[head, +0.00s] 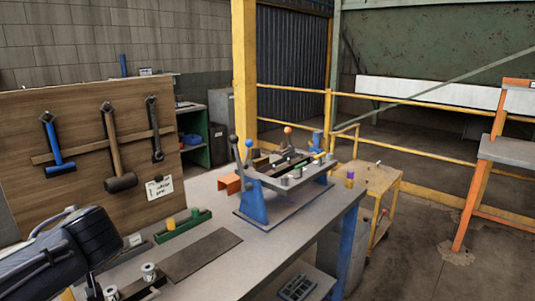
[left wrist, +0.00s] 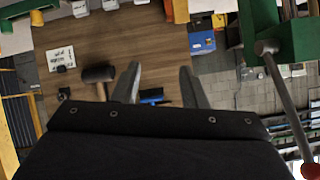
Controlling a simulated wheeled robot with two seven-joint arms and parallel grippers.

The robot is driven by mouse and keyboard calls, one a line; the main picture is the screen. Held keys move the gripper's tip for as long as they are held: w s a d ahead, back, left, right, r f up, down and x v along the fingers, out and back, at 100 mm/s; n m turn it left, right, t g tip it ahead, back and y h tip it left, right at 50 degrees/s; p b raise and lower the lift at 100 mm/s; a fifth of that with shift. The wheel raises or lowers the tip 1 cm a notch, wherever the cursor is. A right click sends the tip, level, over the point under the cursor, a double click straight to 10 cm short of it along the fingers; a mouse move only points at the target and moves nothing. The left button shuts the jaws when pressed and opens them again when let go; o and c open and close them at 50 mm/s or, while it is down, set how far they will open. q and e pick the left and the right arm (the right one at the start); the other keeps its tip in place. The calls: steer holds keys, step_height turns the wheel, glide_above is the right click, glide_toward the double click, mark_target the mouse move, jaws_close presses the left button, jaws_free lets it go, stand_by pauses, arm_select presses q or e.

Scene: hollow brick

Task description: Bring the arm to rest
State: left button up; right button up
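My left arm (head: 60,252) comes in at the lower left of the head view, in front of the wooden tool board and beside the bench. In the left wrist view my left gripper (left wrist: 161,85) shows two grey fingers, spread apart with nothing held between them. A blue-handled hammer (left wrist: 150,96) shows in the background between the fingers, partly hidden by my black gripper body. My right arm and right gripper are not in view.
The tool board (head: 90,100) holds a blue hammer (head: 56,148), a mallet (head: 113,145) and a wrench (head: 153,128). The bench (head: 285,245) carries a blue-framed fixture (head: 252,205), a green tray (head: 183,227) and small cylinders. A yellow cart (head: 375,180) stands behind. Open floor lies right.

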arm_select(q)
steer(key=s+d+f+m+g+h+p, duration=0.25)
steer(key=s+d+f+h, duration=0.35)
steer(key=s+f, duration=0.3)
steer(key=s+d+f+m+h+p, duration=0.1)
steer(key=s+d+m+h, duration=0.1)
steer(key=d, duration=0.4)
steer(key=s+d+f+m+t+h+p, duration=0.1)
steer(key=s+d+h, duration=0.4)
steer(key=s+d, duration=0.2)
steer(key=shift+s+d+m, duration=0.2)
steer(key=shift+d+m, duration=0.1)
steer(key=shift+m, duration=0.05)
steer(key=shift+f, duration=0.1)
